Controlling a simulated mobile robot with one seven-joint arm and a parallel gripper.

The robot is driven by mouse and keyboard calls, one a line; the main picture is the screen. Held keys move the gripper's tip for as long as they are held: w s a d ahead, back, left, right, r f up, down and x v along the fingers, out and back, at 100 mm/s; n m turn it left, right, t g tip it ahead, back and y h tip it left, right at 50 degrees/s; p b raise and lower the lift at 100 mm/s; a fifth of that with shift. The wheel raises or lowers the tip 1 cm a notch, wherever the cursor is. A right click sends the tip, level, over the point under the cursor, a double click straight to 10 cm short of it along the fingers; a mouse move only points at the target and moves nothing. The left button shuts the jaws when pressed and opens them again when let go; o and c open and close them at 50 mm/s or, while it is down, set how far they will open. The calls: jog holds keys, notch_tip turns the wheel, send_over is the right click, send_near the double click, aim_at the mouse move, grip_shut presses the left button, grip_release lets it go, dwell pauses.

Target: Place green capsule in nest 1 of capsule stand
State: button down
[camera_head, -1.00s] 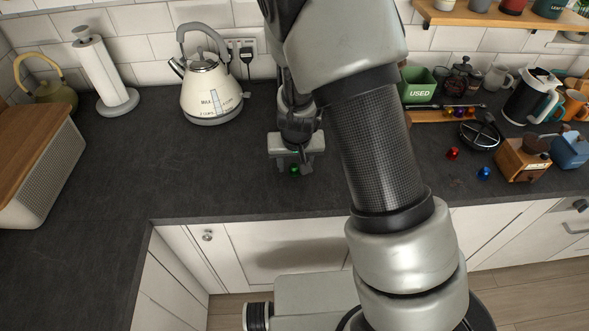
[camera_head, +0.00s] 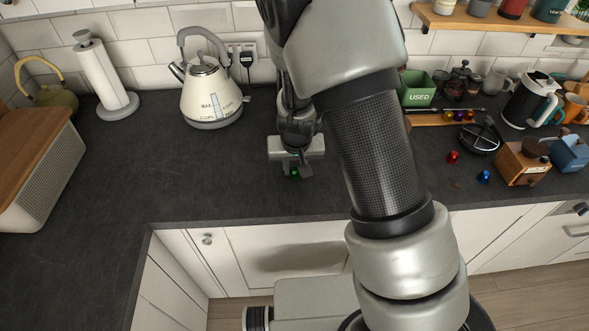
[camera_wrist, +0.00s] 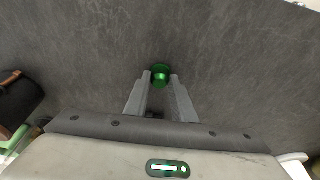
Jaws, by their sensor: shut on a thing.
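The green capsule (camera_head: 295,174) is low over the worktop, left of my arm. It shows clearly in the wrist view (camera_wrist: 160,75), between the tips of my gripper (camera_wrist: 159,82). My gripper, also in the head view (camera_head: 296,171), points down and is shut on the green capsule. I cannot tell whether the capsule still touches the worktop. A low wooden stand (camera_head: 423,116) at the back right, partly hidden by my arm, holds purple and yellow capsules and looks like the capsule stand. Its nest numbers are not readable.
A red capsule (camera_head: 453,157) and a blue capsule (camera_head: 484,176) lie on the worktop right of my arm. A dark round rack (camera_head: 479,138), wooden grinder (camera_head: 522,165) and green USED bin (camera_head: 417,88) stand near the stand. A kettle (camera_head: 211,97) stands back left. The left-middle worktop is clear.

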aim_at(294, 170)
notch_tip(294, 170, up, 10)
jog(key=f+p, duration=0.1)
jog(key=s+d, duration=0.5)
jog(key=d, duration=0.5)
jog(key=shift+r, duration=0.15)
jog(key=shift+d, duration=0.1)
